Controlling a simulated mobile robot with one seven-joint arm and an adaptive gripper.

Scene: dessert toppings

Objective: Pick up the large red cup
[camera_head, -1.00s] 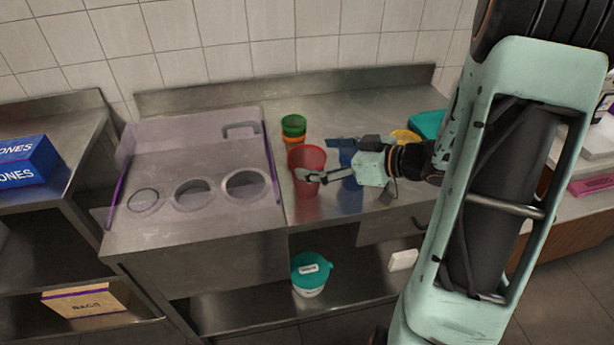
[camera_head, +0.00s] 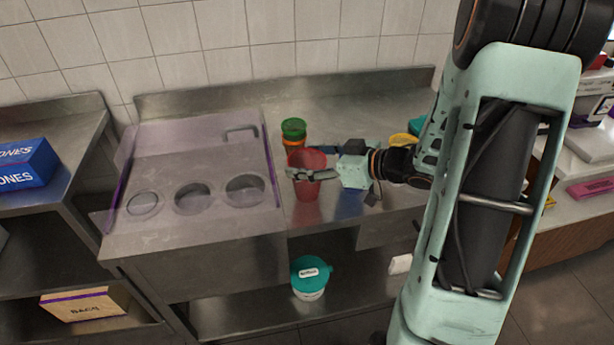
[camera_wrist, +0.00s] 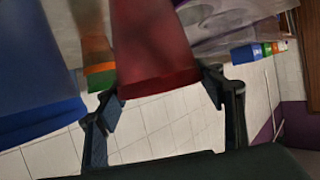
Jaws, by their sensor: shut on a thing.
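The large red cup (camera_head: 307,191) stands upright on the steel counter, between the lidded topping station and the blue cup. My gripper (camera_head: 305,173) reaches it from the right, with its fingers on the cup's upper part. In the wrist view the red cup (camera_wrist: 155,45) sits between the two fingers of my gripper (camera_wrist: 161,97), which is shut on it near the rim. I cannot tell for sure whether its base touches the counter.
A blue cup (camera_head: 349,202) is close on the right, partly hidden by my gripper. Green (camera_head: 293,127) and orange (camera_head: 293,144) cups stand behind. The topping station (camera_head: 190,150) is left. A teal-lidded tub (camera_head: 309,285) sits on the lower shelf.

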